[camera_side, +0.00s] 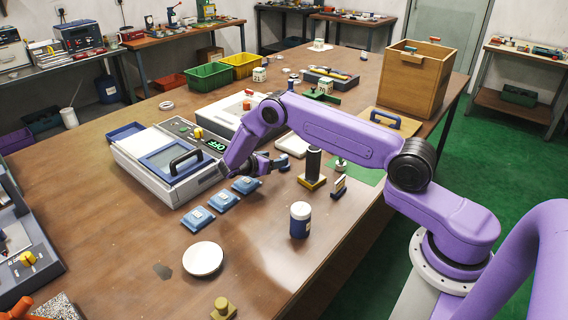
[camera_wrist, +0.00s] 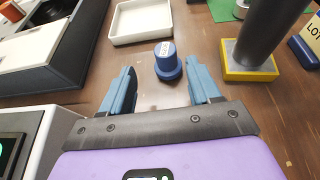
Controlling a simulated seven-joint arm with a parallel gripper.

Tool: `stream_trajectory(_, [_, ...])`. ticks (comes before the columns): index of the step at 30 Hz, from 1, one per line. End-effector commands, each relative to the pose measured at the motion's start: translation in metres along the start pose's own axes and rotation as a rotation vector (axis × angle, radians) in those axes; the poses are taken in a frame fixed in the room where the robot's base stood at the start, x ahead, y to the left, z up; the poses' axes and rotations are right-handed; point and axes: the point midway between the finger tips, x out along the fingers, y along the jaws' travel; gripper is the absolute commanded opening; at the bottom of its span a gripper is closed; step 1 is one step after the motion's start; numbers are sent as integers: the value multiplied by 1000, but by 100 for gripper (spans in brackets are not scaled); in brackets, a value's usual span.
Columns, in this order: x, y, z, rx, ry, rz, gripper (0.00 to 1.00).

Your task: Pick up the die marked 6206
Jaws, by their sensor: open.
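A blue round die (camera_wrist: 166,64) with a wider foot and a small white label stands upright on the table in the wrist view. Its label is too small to read, so I cannot tell if it says 6206. It shows in the side view as a small blue shape (camera_side: 284,161) just beyond my fingertips. My gripper (camera_side: 268,163) is low over the table. In the wrist view my gripper (camera_wrist: 161,76) is open and empty, its blue fingers spread with the die ahead of and between them, apart from both.
A dark post on a yellow base (camera_side: 313,181) stands right of the die. A white tray (camera_wrist: 142,38) lies behind it. A press with a handled lid (camera_side: 172,160) is at left.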

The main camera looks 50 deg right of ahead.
Motion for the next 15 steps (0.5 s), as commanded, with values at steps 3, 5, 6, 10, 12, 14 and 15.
stream_trajectory(3, [20,-1,0,0,1,-2,62])
stream_trajectory(5, [27,-1,0,1,1,-2,62])
stream_trajectory(6, [30,-1,0,1,1,-2,62])
stream_trajectory(10, [36,0,0,0,1,0,62])
stream_trajectory(12, [38,-1,0,0,1,0,62])
stream_trajectory(14, [42,-2,0,0,1,-1,62])
stream_trajectory(15, [46,-3,1,0,1,-2,62])
